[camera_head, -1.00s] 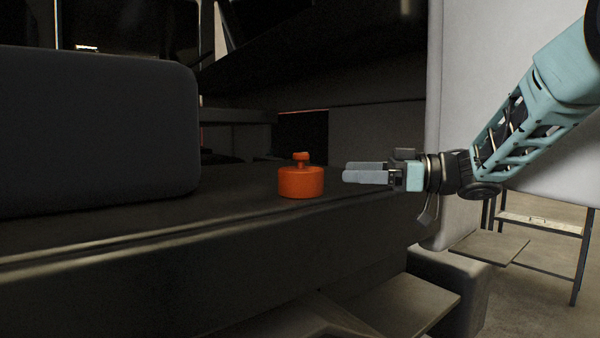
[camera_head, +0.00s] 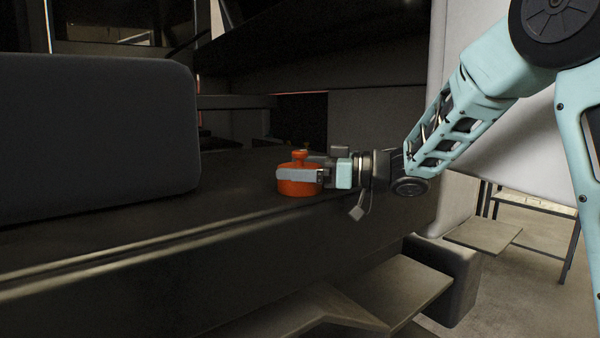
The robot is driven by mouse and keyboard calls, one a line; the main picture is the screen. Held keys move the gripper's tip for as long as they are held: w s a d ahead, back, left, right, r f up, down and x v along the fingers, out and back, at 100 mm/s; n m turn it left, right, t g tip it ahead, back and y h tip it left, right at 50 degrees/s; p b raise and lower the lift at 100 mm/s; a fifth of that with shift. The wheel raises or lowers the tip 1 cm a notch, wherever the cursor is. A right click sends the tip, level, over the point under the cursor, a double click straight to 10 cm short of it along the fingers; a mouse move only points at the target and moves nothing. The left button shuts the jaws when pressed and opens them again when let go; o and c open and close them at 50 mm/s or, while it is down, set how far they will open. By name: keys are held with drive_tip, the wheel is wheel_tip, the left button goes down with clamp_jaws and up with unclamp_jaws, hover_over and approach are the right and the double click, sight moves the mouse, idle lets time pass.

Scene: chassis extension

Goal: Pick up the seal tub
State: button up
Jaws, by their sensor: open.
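The seal tub (camera_head: 299,188) is a small round orange-red tub with a knob on top. It stands upright on the dark ledge (camera_head: 226,204), near its front edge. My gripper (camera_head: 298,169) reaches in from the right, level with the tub's upper part. It is open, with its near finger across the front of the tub and the other finger mostly hidden behind the tub and knob. I cannot tell whether the fingers touch the tub.
A large dark rounded block (camera_head: 95,135) stands on the ledge at the left, with a gap to the tub. A dark overhang (camera_head: 320,45) is above and behind. Steps (camera_head: 395,290) lie below the ledge at the lower right.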

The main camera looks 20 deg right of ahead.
drive_tip(key=c, duration=1)
drive_tip(key=shift+r, duration=0.1)
